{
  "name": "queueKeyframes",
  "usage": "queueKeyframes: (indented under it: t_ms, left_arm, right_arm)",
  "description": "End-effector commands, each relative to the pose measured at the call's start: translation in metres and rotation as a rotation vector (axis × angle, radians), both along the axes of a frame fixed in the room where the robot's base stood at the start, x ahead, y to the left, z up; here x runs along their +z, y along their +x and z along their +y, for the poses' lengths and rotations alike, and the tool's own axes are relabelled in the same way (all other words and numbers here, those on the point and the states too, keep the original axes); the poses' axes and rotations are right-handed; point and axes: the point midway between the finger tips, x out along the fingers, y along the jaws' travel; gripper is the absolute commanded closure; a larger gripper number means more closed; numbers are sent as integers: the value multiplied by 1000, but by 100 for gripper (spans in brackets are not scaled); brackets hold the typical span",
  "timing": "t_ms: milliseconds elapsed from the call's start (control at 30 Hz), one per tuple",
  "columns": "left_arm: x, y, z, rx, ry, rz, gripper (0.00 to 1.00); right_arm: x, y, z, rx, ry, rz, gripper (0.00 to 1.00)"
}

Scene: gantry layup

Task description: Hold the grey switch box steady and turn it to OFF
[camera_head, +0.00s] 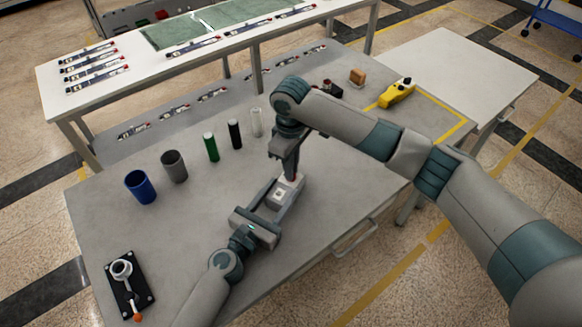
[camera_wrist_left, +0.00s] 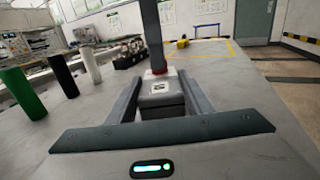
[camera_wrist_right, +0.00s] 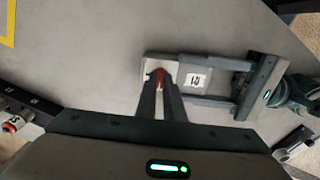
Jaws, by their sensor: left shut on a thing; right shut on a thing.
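The grey switch box (camera_head: 281,194) sits on the grey table near its middle. It has a white label on top, seen in the right wrist view (camera_wrist_right: 195,80). My left gripper (camera_head: 277,199) is low at the table, shut on the box with one finger along each side; its fingers flank the box in the left wrist view (camera_wrist_left: 160,104). My right gripper (camera_head: 290,174) points down from above, shut on the small red switch knob (camera_wrist_right: 160,76) at the far end of the box. The fingers hide most of the knob, so its setting cannot be read.
A blue cup (camera_head: 140,187), a grey cup (camera_head: 174,166), a green cylinder (camera_head: 211,147), a black cylinder (camera_head: 235,134) and a white cylinder (camera_head: 256,122) stand to the left. A black-based fixture (camera_head: 128,285) is at front left. A yellow tool (camera_head: 397,93) lies at back right.

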Motion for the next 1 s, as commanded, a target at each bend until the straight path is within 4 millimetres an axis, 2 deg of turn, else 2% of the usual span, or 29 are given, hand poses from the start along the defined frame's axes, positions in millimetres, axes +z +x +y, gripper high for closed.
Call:
queueKeyframes:
  t_ms: [533, 567, 600, 633, 1000]
  left_arm:
    - [-2, 0, 1, 2, 2, 3, 83]
    - [-2, 0, 1, 2, 2, 3, 83]
    - [-2, 0, 1, 2, 2, 3, 83]
    - [-2, 0, 1, 2, 2, 3, 83]
    - [-1, 0, 1, 1, 2, 3, 83]
  right_arm:
    - [1, 1, 0, 32, -1, -1, 100]
    - [1, 1, 0, 32, -1, -1, 85]
    - [1, 1, 0, 32, -1, -1, 75]
    - [1, 1, 0, 32, -1, -1, 73]
    - [2, 0, 0, 31, 1, -1, 73]
